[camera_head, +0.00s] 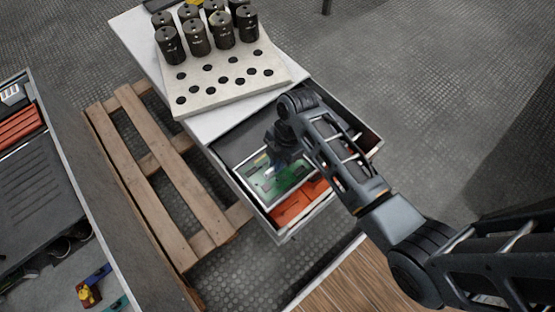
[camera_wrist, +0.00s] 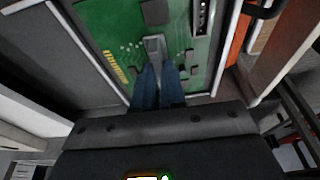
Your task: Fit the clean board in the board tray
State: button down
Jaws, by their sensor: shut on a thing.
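A green circuit board (camera_head: 262,177) lies in or just over a white-rimmed tray (camera_head: 269,207) inside an open drawer. In the wrist view the board (camera_wrist: 118,22) shows dark chips, a gold-coloured strip and a white-and-black connector, with the white tray rim (camera_wrist: 226,40) along its sides. My gripper (camera_head: 280,165) is over the board; in the wrist view its blue fingers (camera_wrist: 158,75) are shut on a grey upright part of the board. I cannot tell whether the board rests fully on the tray floor. The arm hides part of the board in the head view.
The drawer (camera_head: 283,234) stands open, with orange parts (camera_head: 292,207) beside the tray. Above it, a pale perforated plate (camera_head: 190,91) holds several black capacitors (camera_head: 197,38). A wooden pallet (camera_head: 150,180) lies on the floor to the left, next to a workbench (camera_head: 40,175).

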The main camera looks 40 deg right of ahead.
jog(key=c, duration=1.1)
grip_release()
jog(key=p+v, duration=0.2)
jog(key=v, duration=0.5)
jog(key=shift+d+r, duration=0.1)
jog(key=shift+r, duration=0.3)
